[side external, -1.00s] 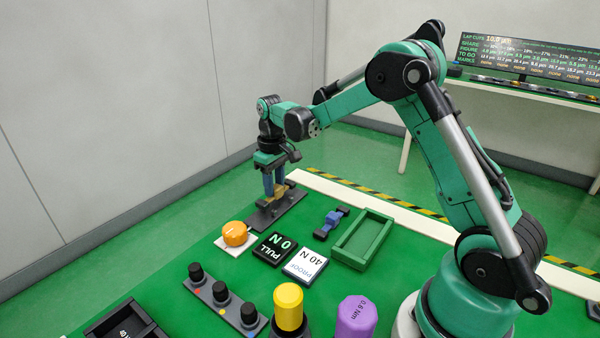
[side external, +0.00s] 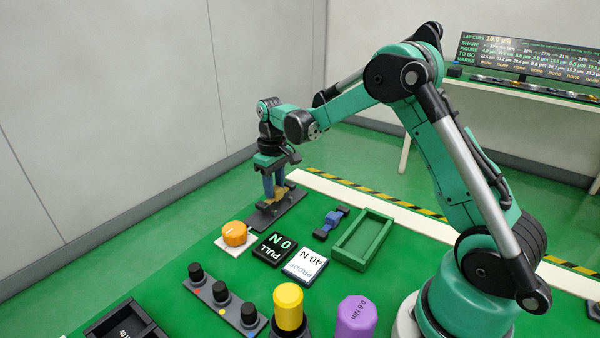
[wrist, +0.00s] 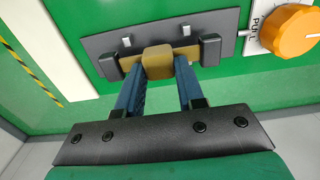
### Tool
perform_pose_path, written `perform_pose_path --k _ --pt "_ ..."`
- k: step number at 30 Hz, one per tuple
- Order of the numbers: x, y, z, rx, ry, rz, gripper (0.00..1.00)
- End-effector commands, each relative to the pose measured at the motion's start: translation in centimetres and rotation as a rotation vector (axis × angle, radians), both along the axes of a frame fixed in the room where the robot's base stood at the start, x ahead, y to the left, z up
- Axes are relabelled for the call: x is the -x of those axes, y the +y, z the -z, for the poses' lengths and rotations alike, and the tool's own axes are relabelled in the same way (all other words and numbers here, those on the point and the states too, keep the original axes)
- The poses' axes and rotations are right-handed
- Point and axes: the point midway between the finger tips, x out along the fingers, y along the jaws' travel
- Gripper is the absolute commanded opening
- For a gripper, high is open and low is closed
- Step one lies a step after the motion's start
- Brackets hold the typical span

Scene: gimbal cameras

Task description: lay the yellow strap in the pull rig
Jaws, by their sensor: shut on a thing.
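The yellow strap (wrist: 188,54) shows in the wrist view as a tan-yellow bar with a thicker block in its middle. It lies along the pull rig (wrist: 164,28), a dark grey plate with black end blocks and small light posts. The strap's ends are at the two black blocks; I cannot tell if it is fully seated. My gripper (wrist: 160,68) is shut on the strap's middle block, one blue finger on each side. In the side external view my gripper (side external: 273,192) points down over the rig (side external: 262,222), and the fingers hide part of the strap.
An orange knob (side external: 235,233) stands beside the rig. The PULL display (side external: 273,248) reads 0 N, near a 40 N PROOF plate (side external: 306,265). A blue-and-black piece (side external: 333,222) and an empty-looking green tray (side external: 362,240) lie to the right. Black knobs stand in front.

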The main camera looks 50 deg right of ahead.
Motion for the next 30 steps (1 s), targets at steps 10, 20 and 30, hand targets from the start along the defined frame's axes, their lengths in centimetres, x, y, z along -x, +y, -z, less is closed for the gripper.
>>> perform_pose_path --k 10,20,30 --pt "0.0 0.0 0.9 0.0 0.0 0.0 0.0" --pt "0.0 0.0 1.7 0.0 0.0 0.0 0.0" --pt "0.0 0.0 2.0 0.0 0.0 0.0 0.7"
